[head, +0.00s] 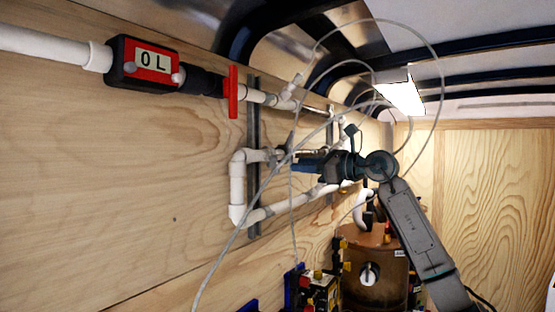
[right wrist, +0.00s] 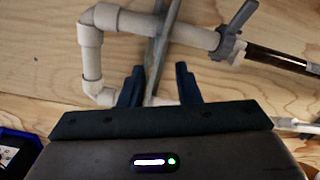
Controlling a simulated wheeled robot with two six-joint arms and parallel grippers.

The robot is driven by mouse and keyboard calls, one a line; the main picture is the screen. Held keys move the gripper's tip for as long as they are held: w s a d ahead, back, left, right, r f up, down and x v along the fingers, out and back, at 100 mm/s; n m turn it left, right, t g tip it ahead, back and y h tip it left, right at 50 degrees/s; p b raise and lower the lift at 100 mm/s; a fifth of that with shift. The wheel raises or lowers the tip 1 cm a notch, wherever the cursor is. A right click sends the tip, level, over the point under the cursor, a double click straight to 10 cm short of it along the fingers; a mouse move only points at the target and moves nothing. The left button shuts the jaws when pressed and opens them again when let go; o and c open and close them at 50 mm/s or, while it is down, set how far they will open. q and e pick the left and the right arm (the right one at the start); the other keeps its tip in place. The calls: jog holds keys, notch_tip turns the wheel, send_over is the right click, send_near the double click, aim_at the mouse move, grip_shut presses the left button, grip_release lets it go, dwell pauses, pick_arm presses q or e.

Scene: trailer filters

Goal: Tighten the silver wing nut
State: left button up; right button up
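A grey winged fitting (right wrist: 229,40) sits on the white pipe in the right wrist view, up and to the right of my fingers. It may be the silver wing nut, but I cannot be sure. My right gripper (head: 296,166) reaches in from the right towards the pipe loop in the head view. In the right wrist view my right gripper (right wrist: 160,75) has its two dark blue fingers apart with nothing held between them. A grey strut and pipe show behind the gap. My left gripper is not in view.
White pipes (head: 237,190) run on the plywood wall, with metal struts (head: 253,135) behind them. Thin pale cables loop across the space. A brown tank (head: 375,262) stands below my right arm.

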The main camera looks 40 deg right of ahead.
aim_at(276, 162)
jog(key=p+x, duration=0.3)
jog(key=x, duration=0.4)
jog(key=shift+a+r+p, duration=0.1)
jog(key=shift+p, duration=0.2)
jog(key=shift+w+a, duration=0.1)
jog(key=shift+w, duration=0.4)
grip_shut()
